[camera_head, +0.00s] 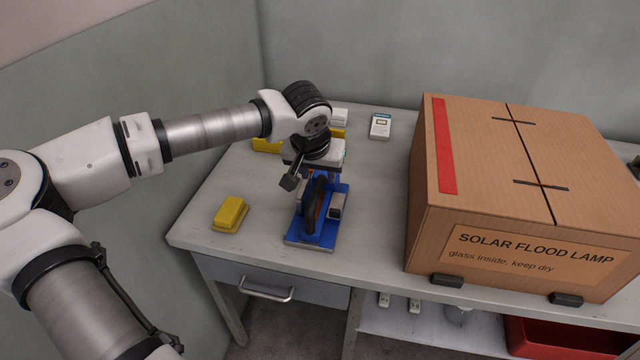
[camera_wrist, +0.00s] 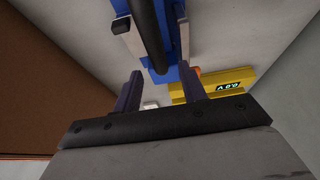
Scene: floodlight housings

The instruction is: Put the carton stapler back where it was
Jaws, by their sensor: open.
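A blue stand (camera_head: 300,240) with a flat base plate is near the front of the bench. A black curved part (camera_head: 316,205), probably the carton stapler's handle, is upright in it, with a grey block (camera_head: 338,206) on its right. I cannot tell clearly where stapler and stand divide. My gripper (camera_head: 318,178) is directly above, pointing down, and partly hides the top. In the wrist view my gripper (camera_wrist: 160,78) has its two dark fingers apart, with the blue-and-black device (camera_wrist: 150,40) beyond them. I see nothing gripped between the fingers.
A large carton (camera_head: 500,190) marked solar flood lamp fills the right of the bench. A yellow block (camera_head: 230,213) is at the front left. A yellow meter (camera_wrist: 215,85) is behind my gripper. A white device (camera_head: 380,126) lies at the back. Bare bench separates stand and carton.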

